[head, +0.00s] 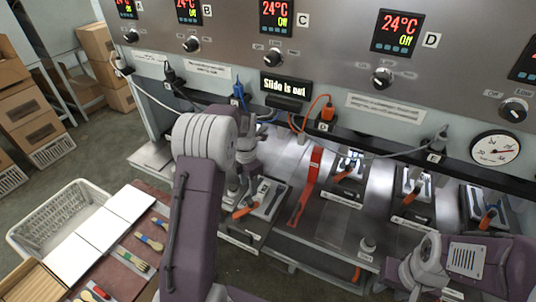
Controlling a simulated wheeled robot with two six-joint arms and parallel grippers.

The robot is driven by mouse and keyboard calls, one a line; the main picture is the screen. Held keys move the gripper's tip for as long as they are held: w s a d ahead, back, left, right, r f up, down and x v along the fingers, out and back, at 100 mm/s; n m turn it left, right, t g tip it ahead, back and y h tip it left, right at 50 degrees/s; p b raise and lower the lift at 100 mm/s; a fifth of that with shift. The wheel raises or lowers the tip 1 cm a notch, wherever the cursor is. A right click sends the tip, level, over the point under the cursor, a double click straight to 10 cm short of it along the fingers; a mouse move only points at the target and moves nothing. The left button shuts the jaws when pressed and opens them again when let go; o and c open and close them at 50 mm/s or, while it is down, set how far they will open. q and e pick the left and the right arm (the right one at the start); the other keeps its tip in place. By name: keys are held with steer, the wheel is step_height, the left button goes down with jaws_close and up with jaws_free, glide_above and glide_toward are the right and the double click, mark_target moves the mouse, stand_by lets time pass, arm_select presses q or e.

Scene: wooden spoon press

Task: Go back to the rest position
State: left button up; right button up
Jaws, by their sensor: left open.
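My left arm rises through the middle of the head view, and its wrist bends down behind the grey joint. My left gripper (234,188) is mostly hidden behind my arm, beside a small metal press (262,199) with an orange handle. It is open, and I see nothing between its fingers. My right arm enters at the lower right, in front of the presses there. Its gripper is not visible.
A machine panel (340,55) with displays and knobs spans the back; a sign reads "Slide is out" (286,84). More presses (413,189) line the bench. At left are a white basket (45,215), white panels (100,232), coloured spoons (133,260) and cardboard boxes (35,130).

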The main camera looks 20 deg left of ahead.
arm_select(q)
steer(key=s+d+r+m+t+b, duration=0.1)
steer(key=s+d+r+m, duration=0.4)
steer(key=s+d+m, duration=0.3)
steer(key=s+d+f+m, duration=0.1)
steer(key=s+m, duration=0.4)
steer(key=m, duration=0.5)
steer(key=s+d+f+m, duration=0.1)
steer(key=s+f+m, duration=0.3)
steer(key=m, duration=0.7)
steer(key=shift+s+f, duration=0.25)
steer(key=shift+s, duration=0.7)
